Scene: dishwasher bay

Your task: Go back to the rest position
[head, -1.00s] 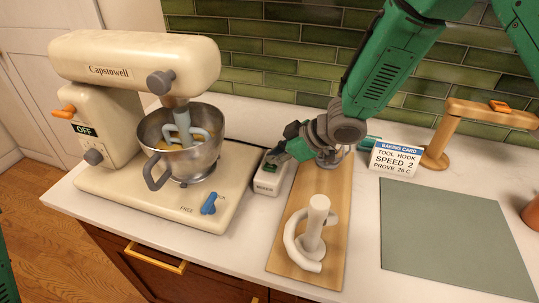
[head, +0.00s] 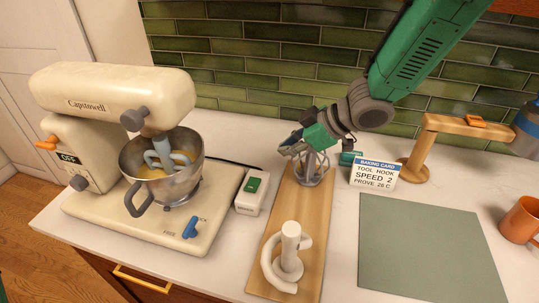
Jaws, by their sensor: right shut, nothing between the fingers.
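My right gripper (head: 291,148) comes down from the top right on its green arm. It is shut and empty, above the far end of the wooden board, in front of the tiled wall. It partly covers a grey wire whisk (head: 313,170) that stands there; I cannot tell whether they touch. My left gripper is not in view; only a small green piece shows at the lower left edge.
The cream mixer (head: 115,90) with its steel bowl (head: 165,180) stands at left.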

